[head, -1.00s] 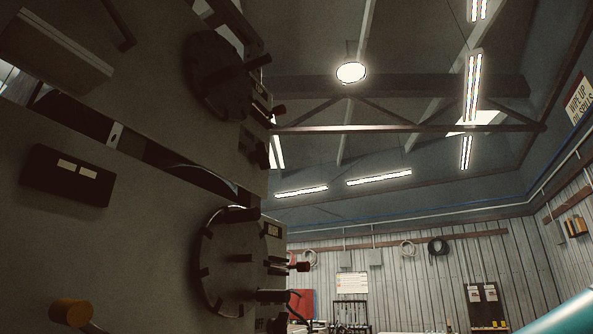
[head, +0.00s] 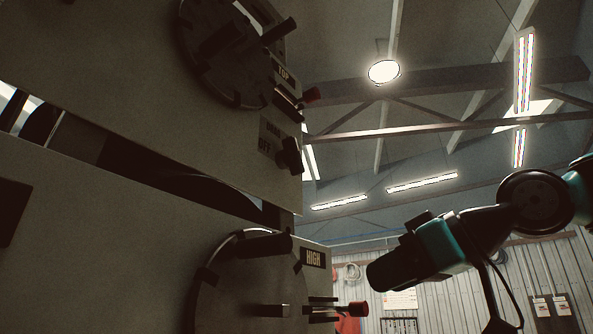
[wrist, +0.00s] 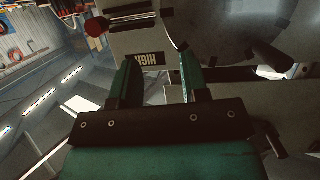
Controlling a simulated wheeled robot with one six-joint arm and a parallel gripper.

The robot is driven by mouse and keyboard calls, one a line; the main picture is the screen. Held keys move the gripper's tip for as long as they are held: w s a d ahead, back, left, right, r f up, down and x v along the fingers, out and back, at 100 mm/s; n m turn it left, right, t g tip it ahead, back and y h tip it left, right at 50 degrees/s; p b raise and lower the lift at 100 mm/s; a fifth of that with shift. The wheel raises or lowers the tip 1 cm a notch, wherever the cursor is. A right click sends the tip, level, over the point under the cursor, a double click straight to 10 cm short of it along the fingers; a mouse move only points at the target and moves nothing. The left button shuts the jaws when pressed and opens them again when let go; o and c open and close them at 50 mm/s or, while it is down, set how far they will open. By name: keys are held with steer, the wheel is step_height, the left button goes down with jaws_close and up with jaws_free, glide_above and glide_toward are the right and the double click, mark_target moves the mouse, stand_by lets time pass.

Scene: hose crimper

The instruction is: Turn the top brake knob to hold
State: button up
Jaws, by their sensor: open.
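The top brake knob (head: 289,155) is a small black knob at the right edge of the upper panel, beside a dark plate lettered OFF (head: 268,140) with fainter lettering above. Its exact setting is hard to read. In the head view my gripper (head: 383,275) is below and to the right of the knob, apart from it. In the wrist view my gripper (wrist: 158,66) is open with nothing between its green-faced fingers. A dark knob (wrist: 270,137) at the lower right of that view looks like the same brake knob, outside the fingers.
The lower panel has a HIGH plate (head: 313,258), another wheel (head: 235,290) and a red-tipped lever (head: 357,309), all near my gripper. Open air lies right of the panels.

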step_height(320, 180, up, 14)
steer(key=s+d+n+t+y+p, duration=0.1)
steer(key=s+d+n+y+p, duration=0.1)
steer(key=s+n, duration=0.1)
steer(key=n+y, duration=0.1)
steer(key=n, duration=0.2)
glide_toward(299, 152)
steer(key=p+x, duration=0.5)
steer(key=x, duration=0.5)
steer(key=shift+w+a+f+p, duration=0.15)
steer(key=shift+w+a+p, duration=0.15)
steer(key=shift+w+a, duration=0.1)
steer(key=shift+s, duration=0.1)
steer(key=c, duration=0.6)
